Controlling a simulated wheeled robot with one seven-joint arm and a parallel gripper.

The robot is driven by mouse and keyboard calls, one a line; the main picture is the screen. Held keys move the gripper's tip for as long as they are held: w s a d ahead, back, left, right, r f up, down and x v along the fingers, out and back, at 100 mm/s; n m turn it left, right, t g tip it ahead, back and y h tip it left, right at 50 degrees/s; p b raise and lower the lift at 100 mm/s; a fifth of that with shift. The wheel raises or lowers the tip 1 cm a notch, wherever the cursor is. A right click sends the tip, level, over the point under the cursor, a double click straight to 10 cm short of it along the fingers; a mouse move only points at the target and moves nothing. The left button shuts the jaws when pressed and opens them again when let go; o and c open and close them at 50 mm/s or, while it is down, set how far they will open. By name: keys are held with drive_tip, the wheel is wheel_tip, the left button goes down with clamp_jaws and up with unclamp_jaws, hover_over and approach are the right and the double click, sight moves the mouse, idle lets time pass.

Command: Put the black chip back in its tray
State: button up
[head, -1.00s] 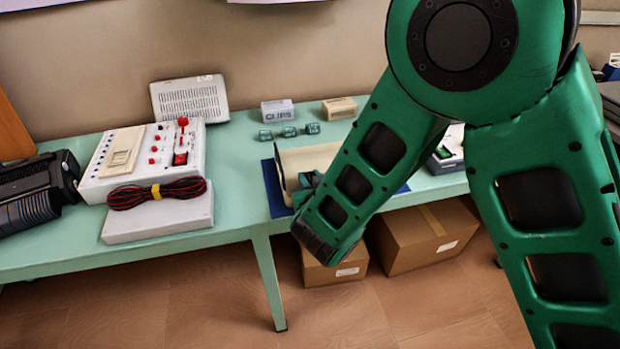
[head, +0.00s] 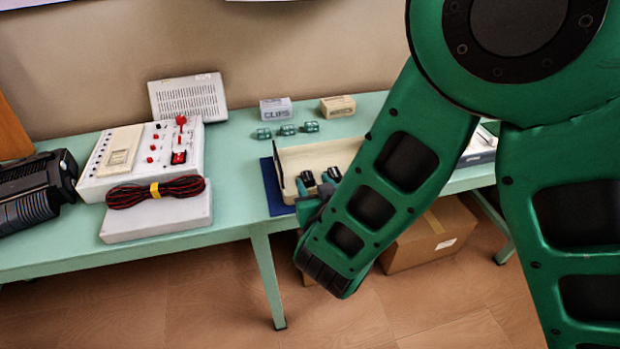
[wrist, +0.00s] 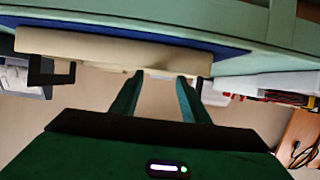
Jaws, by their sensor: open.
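I cannot make out the black chip in any view. A beige open tray (head: 320,156) lies on a blue mat (head: 268,186) at the table's front edge; whether it is the chip's tray, I cannot tell. My gripper (head: 320,177) is open, its two dark fingertips apart in front of the tray's near side in the head view. In the wrist view, my gripper (wrist: 154,77) shows two fingers with nothing seen between them, and the beige tray (wrist: 100,47) beyond. My arm hides the tray's right part.
Three small teal blocks (head: 287,130), a clips box (head: 276,109) and a beige box (head: 338,106) stand behind the tray. A white control box (head: 150,155) and a red-black cable (head: 155,192) are left. A white case (head: 482,146) is partly hidden at right. Cardboard boxes (head: 430,238) sit below.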

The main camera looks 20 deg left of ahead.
drive_tip(key=v, duration=0.6)
drive_tip(key=w+d+r+m+h, duration=0.2)
drive_tip(key=w+d+m+h, duration=0.15)
drive_tip(key=w+d, duration=0.55)
drive_tip(key=d+r+m+g+h, duration=0.2)
drive_tip(key=d+m+g+h, duration=0.35)
drive_tip(key=d, duration=2.55)
drive_tip(key=s+d+m+g+h, duration=0.2)
drive_tip(key=s+d+m+g, duration=0.15)
drive_tip(key=s+d, duration=0.9)
drive_tip(key=s+d+r+g+y, duration=0.1)
drive_tip(key=s+r+y, duration=0.3)
drive_tip(key=s, duration=1)
drive_tip(key=shift+s+r+g, duration=0.25)
drive_tip(key=shift+s+g, duration=0.15)
drive_tip(key=shift+g, duration=0.4)
